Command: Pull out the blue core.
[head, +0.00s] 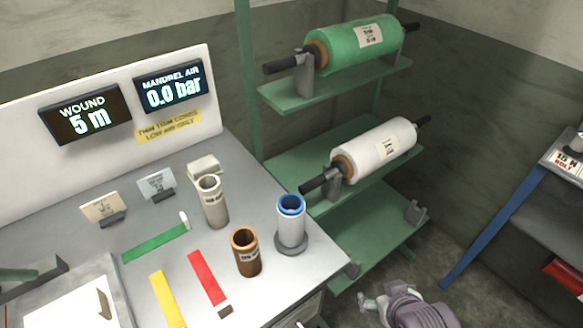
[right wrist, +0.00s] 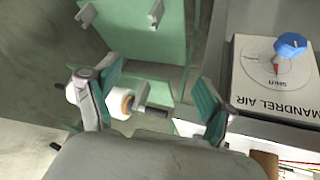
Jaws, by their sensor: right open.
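The blue core (head: 291,203) shows as a blue ring at the top of an upright white roll (head: 291,228). The roll stands on a round grey base near the right edge of the grey bench. How far the core runs down inside is hidden. My right gripper (head: 368,303) is low at the bottom of the head view, right of the bench and apart from the roll. In the right wrist view its two fingers (right wrist: 158,82) are spread with nothing between them. The blue core is not visible in that view. My left gripper is not in view.
A brown core (head: 246,252) and a beige core (head: 212,202) stand left of the roll. Coloured strips lie on the bench (head: 325,262). A green rack (head: 335,85) holds green and white film rolls behind. A blue-knobbed mandrel air dial (right wrist: 290,46) shows in the wrist view.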

